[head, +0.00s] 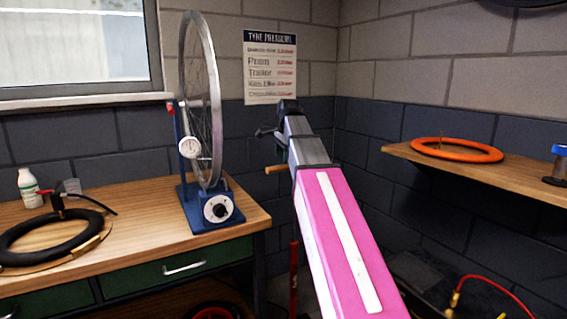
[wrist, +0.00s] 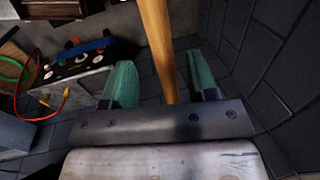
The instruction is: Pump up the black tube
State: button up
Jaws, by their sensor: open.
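The black tube (head: 22,243) lies on a round wooden board on the left bench. A black hose with a red-levered head (head: 57,198) stands at the tube's back edge; I cannot tell if it is clamped on. A wooden handle (head: 276,169) sticks out left of my arm, above a red upright pump body (head: 294,275), mostly hidden. In the wrist view the wooden handle (wrist: 154,30) runs between the teal pads of my gripper (wrist: 160,66). The gripper is open, with gaps on both sides of the handle. My arm hides the gripper's fingers in the head view.
An orange ring (head: 430,147) lies on the right shelf (head: 520,180). A red hose (head: 500,285) is low at right. A tyre pressure poster (head: 270,68) hangs behind.

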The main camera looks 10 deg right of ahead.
notch_tip(320, 180, up, 6)
jog(key=s, duration=0.1)
jog(key=shift+s+d+r, duration=0.15)
jog(key=shift+s+r, duration=0.05)
jog(key=shift+r, duration=0.05)
jog(key=shift+r, duration=0.1)
jog(key=c, duration=0.6)
jog(key=r, duration=0.4)
jog(key=shift+s+r, duration=0.1)
jog(key=shift+s, duration=0.2)
grip_shut()
jog(key=f, duration=0.4)
jog(key=w+f, duration=0.1)
jog(key=f, duration=0.3)
jog(key=w+a+f, duration=0.1)
jog(key=f, duration=0.4)
jog(key=shift+w, duration=0.15)
